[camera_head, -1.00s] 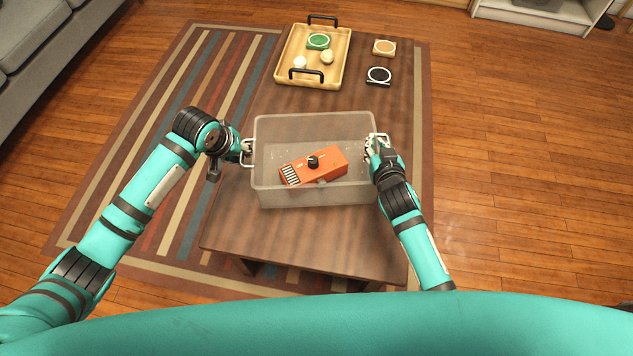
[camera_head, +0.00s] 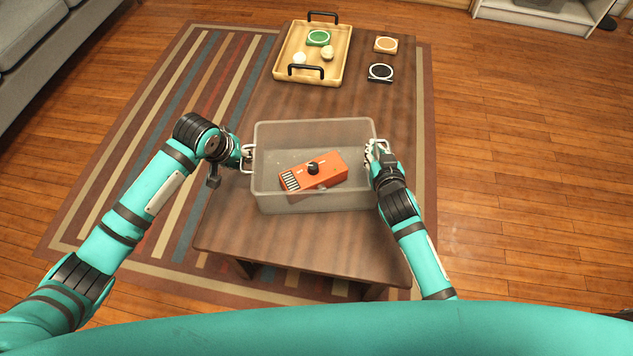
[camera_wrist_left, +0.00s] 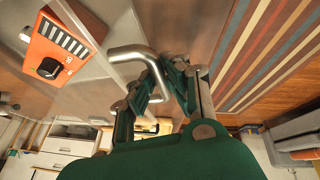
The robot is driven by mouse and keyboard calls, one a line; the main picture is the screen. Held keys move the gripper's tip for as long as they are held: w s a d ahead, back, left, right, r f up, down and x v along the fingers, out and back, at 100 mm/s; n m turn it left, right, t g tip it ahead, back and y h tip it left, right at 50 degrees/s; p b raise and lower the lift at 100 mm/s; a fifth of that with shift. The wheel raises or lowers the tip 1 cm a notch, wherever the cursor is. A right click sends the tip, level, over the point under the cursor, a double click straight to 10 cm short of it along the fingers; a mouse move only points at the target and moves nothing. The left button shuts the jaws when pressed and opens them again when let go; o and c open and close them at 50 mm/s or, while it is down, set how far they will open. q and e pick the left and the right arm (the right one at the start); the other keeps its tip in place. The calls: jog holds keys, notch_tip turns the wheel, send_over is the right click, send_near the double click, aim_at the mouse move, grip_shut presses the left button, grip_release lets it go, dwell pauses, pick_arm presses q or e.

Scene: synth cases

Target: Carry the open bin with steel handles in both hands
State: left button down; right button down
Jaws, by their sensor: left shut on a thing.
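The open bin (camera_head: 270,192) is grey, see-through and level over the table, with a steel handle at each end. I cannot tell whether its underside touches the tabletop. An orange box (camera_head: 318,176) with a black knob lies inside; it also shows in the left wrist view (camera_wrist_left: 60,52). My left gripper (camera_head: 243,157) is shut on the left steel handle (camera_wrist_left: 138,56). My right gripper (camera_head: 375,156) is at the right steel handle (camera_head: 383,147); its fingers are small and partly hidden, so their grip is unclear.
The brown table (camera_head: 228,228) stands on a striped rug (camera_head: 136,150). At its far end are a wooden tray (camera_head: 283,65) with black handles, holding a green-topped item and two pale round things, and two coasters, tan (camera_head: 386,45) and black (camera_head: 381,72). A sofa (camera_head: 45,45) is at left.

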pick_arm(q)
jog(key=c, duration=1.4)
grip_release()
jog(key=shift+f, duration=0.15)
pick_arm(e)
jog(key=c, duration=1.5)
grip_release()
jog(key=shift+f, duration=0.15)
pick_arm(q)
jog(key=shift+o, duration=0.2)
pick_arm(e)
jog(key=shift+s, duration=0.15)
pick_arm(q)
jog(key=v, duration=1.2)
pick_arm(e)
jog(key=v, duration=1.1)
jog(key=shift+s, duration=0.4)
pick_arm(q)
jog(key=shift+s+f, duration=0.1)
